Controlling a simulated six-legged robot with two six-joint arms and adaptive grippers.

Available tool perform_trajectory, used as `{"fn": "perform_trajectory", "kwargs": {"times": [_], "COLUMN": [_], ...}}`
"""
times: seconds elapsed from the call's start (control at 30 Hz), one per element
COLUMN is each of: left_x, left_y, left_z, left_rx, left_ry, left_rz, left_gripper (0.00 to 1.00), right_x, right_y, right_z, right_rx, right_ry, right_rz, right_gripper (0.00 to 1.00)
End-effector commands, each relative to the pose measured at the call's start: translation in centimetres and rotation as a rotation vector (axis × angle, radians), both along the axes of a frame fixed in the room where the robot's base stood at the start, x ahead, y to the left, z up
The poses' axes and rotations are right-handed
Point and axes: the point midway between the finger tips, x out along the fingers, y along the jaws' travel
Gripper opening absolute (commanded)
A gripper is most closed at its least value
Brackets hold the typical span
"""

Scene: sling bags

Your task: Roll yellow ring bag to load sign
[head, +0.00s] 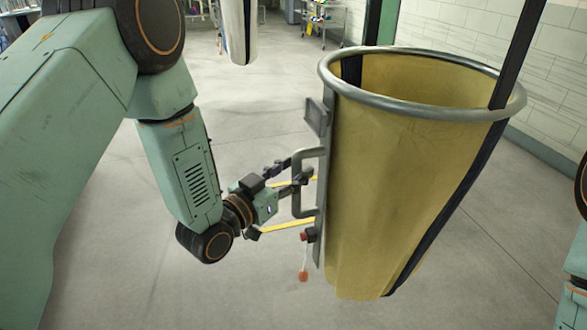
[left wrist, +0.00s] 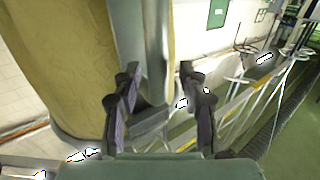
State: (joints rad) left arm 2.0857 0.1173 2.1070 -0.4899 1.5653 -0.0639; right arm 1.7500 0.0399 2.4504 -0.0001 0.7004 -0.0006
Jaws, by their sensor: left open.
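The yellow ring bag (head: 400,175) hangs upright at the right of the head view, with a grey metal ring rim and black straps. A grey plate with a bracket-shaped handle (head: 297,203) runs down its left side. My left gripper (head: 290,170) is open at the handle's upper part. In the left wrist view its fingers (left wrist: 155,100) are spread, with grey metal of the plate or handle seen between them. The yellow bag wall (left wrist: 60,60) fills the left of that view. Whether the fingers touch the handle is unclear. I cannot make out a load sign.
A red pendant control (head: 303,272) hangs below the handle. A white bag (head: 238,30) hangs further back. A cart (head: 325,20) stands at the back. Yellow tape (head: 285,227) marks the floor. The grey floor (head: 110,250) around is mostly open.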

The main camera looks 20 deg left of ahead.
Motion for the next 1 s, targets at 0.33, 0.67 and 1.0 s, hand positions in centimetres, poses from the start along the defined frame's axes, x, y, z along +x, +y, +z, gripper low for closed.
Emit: {"fn": "perform_trajectory", "kwargs": {"times": [0.33, 0.67, 1.0], "left_x": [0.62, 0.61, 0.6], "left_y": [-0.17, -0.2, -0.19], "left_z": [-0.01, -0.02, -0.04], "left_rx": [-0.002, -0.002, -0.001], "left_ry": [0.001, 0.001, 0.002], "left_rz": [0.001, 0.001, 0.001], "left_gripper": [0.42, 0.19, 0.0], "right_x": [0.01, 0.0, 0.01], "right_y": [0.0, 0.0, 0.0], "right_z": [0.04, 0.05, 0.05], "right_rx": [0.0, 0.0, 0.0], "right_ry": [0.0, 0.0, 0.0], "right_rz": [-0.001, -0.001, -0.001], "right_gripper": [0.0, 0.0, 0.0]}}
